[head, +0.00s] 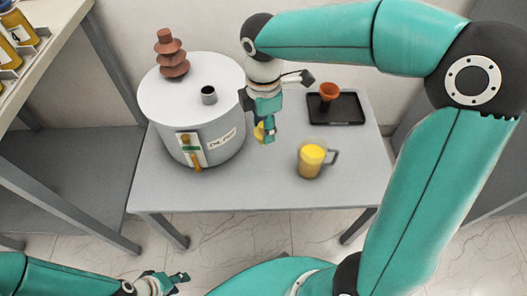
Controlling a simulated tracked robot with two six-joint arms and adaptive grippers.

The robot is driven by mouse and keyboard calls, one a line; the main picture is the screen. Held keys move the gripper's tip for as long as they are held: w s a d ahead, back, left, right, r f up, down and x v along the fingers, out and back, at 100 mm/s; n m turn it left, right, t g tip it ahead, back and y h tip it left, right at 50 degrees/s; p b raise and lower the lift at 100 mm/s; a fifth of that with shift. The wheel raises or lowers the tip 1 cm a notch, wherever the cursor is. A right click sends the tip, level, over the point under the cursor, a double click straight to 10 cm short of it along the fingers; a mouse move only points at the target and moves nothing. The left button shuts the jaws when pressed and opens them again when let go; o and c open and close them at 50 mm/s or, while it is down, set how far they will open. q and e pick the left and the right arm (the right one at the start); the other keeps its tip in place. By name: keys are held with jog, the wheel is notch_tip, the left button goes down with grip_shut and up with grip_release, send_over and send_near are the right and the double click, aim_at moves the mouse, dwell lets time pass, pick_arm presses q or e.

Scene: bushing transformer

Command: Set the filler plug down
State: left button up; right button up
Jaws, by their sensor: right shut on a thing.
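The yellow filler plug (259,132) is in my right gripper (264,130), partly hidden by the fingers. My right gripper is shut on it and points down, just right of the grey transformer tank (215,138). The gap between plug and table is hard to judge. The tank's short filler neck (208,95) shows a dark open top. A black tray (353,111) lies at the table's back right.
A brown ribbed bushing (171,58) stands on the tank. An orange funnel (329,92) is on the tray. A jug of yellow liquid (311,162) stands on the grey table (235,190) right of the gripper. The table's front middle is clear. A shelf with bottles (15,30) is at left.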

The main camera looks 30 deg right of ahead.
pick_arm(q)
notch_tip(320, 180, down, 11)
jog(key=b, duration=0.9)
pick_arm(e)
jog(key=s+f+n, duration=0.1)
jog(key=f, duration=0.6)
jog(key=s+f+n, duration=0.1)
jog(key=f+n, duration=0.1)
jog(key=f, duration=0.5)
jog(key=s+f+n, duration=0.1)
jog(key=f, duration=0.6)
jog(key=shift+s+d+n, duration=0.1)
jog(key=shift+d+n, duration=0.3)
jog(key=shift+f+b, duration=0.1)
jog(key=shift+b, duration=0.2)
jog(key=o, duration=1)
pick_arm(q)
jog(key=shift+f, duration=0.15)
pick_arm(e)
jog(key=shift+o, duration=0.2)
pick_arm(q)
notch_tip(320, 180, up, 4)
jog(key=p, duration=0.4)
pick_arm(e)
notch_tip(320, 180, up, 12)
jog(key=shift+r, duration=0.2)
